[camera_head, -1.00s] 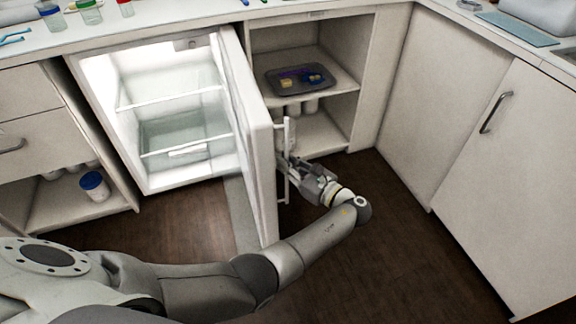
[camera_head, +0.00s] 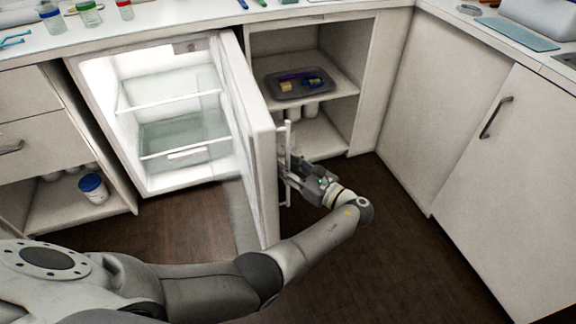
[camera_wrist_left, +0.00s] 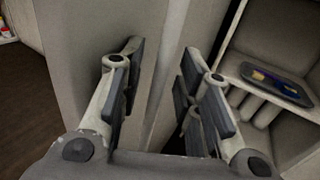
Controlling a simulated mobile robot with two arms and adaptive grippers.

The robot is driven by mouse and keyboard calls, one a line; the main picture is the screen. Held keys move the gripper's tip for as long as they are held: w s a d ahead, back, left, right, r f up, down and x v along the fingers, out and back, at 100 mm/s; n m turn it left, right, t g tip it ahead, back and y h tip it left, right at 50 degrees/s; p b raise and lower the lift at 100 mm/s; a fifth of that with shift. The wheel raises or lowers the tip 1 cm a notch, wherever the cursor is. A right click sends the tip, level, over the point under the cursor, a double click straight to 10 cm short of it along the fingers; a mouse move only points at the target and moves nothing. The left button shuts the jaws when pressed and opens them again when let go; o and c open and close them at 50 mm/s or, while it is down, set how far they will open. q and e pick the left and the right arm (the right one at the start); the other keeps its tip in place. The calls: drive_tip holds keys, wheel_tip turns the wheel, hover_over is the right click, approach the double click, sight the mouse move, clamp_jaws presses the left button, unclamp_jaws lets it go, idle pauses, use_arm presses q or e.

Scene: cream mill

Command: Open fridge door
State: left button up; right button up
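The fridge (camera_head: 135,83) stands under the counter at the left with its lit, shelved inside in view. Its white door (camera_head: 263,165) stands wide open, hinged at the right and swung out toward me. A pale upright handle (camera_head: 287,150) is on the door's outer face. My left gripper (camera_head: 291,172) is at this handle, right of the door. In the left wrist view, the left gripper's fingers (camera_wrist_left: 165,95) are apart, with a pale upright bar (camera_wrist_left: 172,70) showing between them. I cannot tell whether they touch it. My right gripper is not in view.
An open cabinet (camera_head: 335,70) right of the fridge holds a grey tray (camera_head: 275,90) with small items. Closed cupboards (camera_head: 470,150) stand at the right. A blue-lidded jar (camera_head: 93,187) is on a low shelf at left. The dark floor (camera_head: 400,260) at right is clear.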

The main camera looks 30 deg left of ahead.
use_arm(q)
wheel_tip(320, 180, up, 10)
idle(0.8)
idle(0.4)
